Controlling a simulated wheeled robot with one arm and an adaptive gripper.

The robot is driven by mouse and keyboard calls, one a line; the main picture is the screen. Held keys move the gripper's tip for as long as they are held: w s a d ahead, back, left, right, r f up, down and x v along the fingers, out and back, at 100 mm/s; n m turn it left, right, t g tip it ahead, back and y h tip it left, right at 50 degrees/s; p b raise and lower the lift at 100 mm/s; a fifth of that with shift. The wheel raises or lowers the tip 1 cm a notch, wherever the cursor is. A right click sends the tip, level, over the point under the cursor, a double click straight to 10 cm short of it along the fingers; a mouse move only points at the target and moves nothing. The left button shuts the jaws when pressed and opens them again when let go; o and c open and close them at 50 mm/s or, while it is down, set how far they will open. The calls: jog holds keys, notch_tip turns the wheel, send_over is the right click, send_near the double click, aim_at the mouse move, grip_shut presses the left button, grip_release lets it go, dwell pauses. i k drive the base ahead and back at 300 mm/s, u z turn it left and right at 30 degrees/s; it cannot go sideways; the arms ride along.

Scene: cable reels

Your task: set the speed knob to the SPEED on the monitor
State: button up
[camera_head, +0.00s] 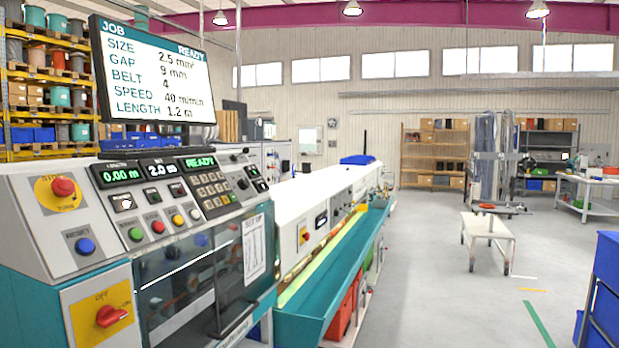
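The monitor (152,75) stands above the machine at the left. It reads JOB, READY, SIZE 2.5 mm², GAP 9 mm, BELT 4, SPEED 40 m/min and LENGTH 1.2 m. Below it is the sloped control panel (130,205) with green displays, a keypad (211,190) and coloured buttons. Small dark controls (243,184) sit at the panel's right end. Their labels and settings are too small to read, and I cannot tell which is the speed knob. My gripper is not in view.
A red emergency button (62,187) and a red OFF switch (110,316) are on the machine's left part. A teal trough (345,260) runs along the line to the right. Grey floor (440,290) is open in the middle; a white bench (488,225) and blue bins (606,262) stand further right.

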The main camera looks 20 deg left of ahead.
aim_at(242, 183)
jog(key=u, duration=0.1)
jog(key=i, duration=1.3)
jog(key=u, duration=1.55)
jog(key=i, duration=0.85)
jog(key=u, duration=0.85)
